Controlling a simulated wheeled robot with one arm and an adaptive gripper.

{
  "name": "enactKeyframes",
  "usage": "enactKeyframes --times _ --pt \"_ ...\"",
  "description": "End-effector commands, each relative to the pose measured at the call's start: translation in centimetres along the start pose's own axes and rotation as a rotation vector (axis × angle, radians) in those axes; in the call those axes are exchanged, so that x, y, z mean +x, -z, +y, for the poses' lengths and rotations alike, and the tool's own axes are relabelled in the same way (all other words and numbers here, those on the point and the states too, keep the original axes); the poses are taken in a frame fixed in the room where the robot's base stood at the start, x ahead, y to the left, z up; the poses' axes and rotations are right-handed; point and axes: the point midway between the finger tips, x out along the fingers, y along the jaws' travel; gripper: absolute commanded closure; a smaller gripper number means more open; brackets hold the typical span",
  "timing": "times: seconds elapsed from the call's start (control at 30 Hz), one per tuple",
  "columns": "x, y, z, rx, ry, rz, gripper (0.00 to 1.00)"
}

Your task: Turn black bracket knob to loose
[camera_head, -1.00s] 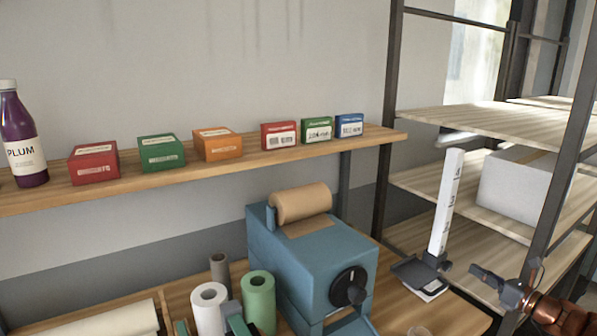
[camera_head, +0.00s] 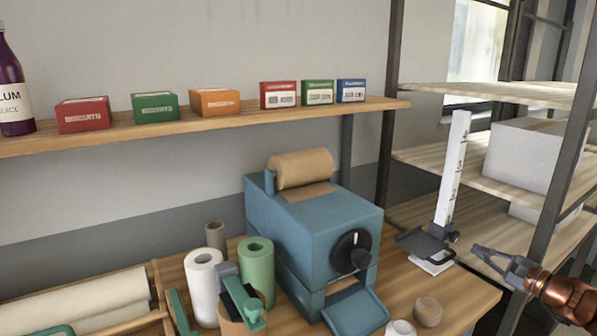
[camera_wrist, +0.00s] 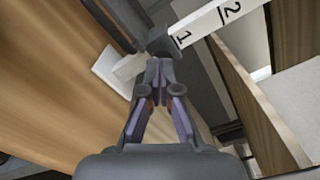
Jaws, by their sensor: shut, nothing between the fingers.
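The black bracket (camera_head: 428,243) sits low on an upright white numbered scale (camera_head: 454,165), with a flat dark plate reaching left. Its small black knob (camera_head: 454,237) sticks out at the right of the scale. My gripper (camera_head: 476,248) is just right of the knob in the head view, shut and empty, with a small gap between them there. In the wrist view the closed fingertips (camera_wrist: 157,66) point at the dark bracket (camera_wrist: 165,42) beside the scale (camera_wrist: 215,22). There the fingertips overlap the dark part, so I cannot tell if they touch; which way the knob is turned is unclear.
A blue machine (camera_head: 270,235) with a black dial (camera_head: 350,253) stands left of the bracket. A round brown block (camera_head: 428,311) lies on the wooden bench (camera_head: 465,303) in front. A dark shelf post (camera_head: 560,165) rises close behind my arm. Paper rolls (camera_head: 203,285) stand further left.

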Motion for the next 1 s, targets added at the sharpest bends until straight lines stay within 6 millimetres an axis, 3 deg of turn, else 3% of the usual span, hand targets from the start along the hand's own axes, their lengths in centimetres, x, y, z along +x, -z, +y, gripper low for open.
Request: enactKeyframes --times 0.17,0.7,1.0 --pt "0.6 -0.1 0.0 -0.022 0.0 -0.001 1.0" --pt "6.1 -0.1 0.1 -0.022 0.001 -0.002 1.0" --pt "7.0 -0.1 0.0 -0.019 0.001 -0.001 1.0"
